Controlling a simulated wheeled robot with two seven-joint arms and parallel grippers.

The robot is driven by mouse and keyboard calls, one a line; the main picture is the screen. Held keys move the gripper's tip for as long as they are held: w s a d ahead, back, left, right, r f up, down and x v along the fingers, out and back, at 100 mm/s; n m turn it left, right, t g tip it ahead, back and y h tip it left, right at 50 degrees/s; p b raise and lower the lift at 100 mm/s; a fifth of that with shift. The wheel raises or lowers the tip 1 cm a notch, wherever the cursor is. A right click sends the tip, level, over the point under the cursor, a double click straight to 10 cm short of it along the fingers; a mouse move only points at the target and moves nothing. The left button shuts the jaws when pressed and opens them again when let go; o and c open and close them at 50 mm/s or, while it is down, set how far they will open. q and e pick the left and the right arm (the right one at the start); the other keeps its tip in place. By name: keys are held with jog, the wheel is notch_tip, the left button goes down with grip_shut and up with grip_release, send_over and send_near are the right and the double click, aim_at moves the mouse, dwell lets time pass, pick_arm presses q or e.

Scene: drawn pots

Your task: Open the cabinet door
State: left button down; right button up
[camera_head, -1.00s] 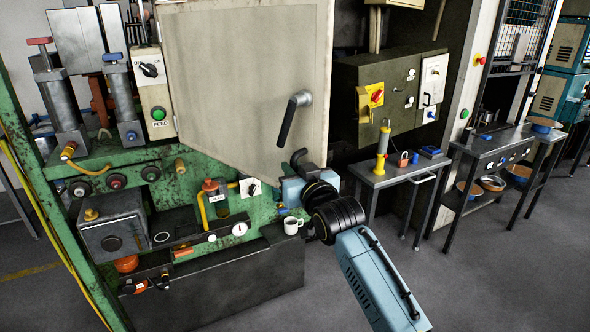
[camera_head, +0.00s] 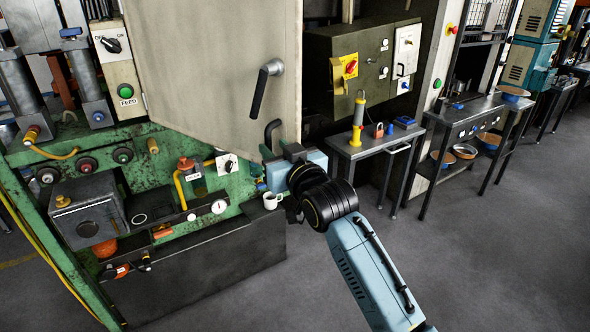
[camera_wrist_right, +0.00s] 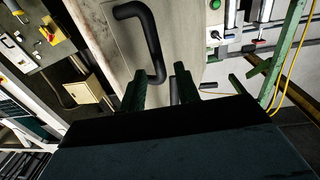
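In the right wrist view the door (camera_wrist_right: 185,35) fills the upper middle, and the black handle (camera_wrist_right: 153,45) lies just beyond the fingers. The two fingers of my right gripper (camera_wrist_right: 160,86) are spread with nothing between them. My left gripper is not in view.
A grey metal table (camera_head: 370,146) with a yellow tool stands to the right, below a dark control box (camera_head: 365,60). Open floor (camera_head: 480,270) is at the lower right.

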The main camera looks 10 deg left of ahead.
jog(key=b+v, duration=0.1)
jog(key=v, duration=0.7)
jog(key=shift+s, duration=0.35)
jog(key=shift+d, duration=0.1)
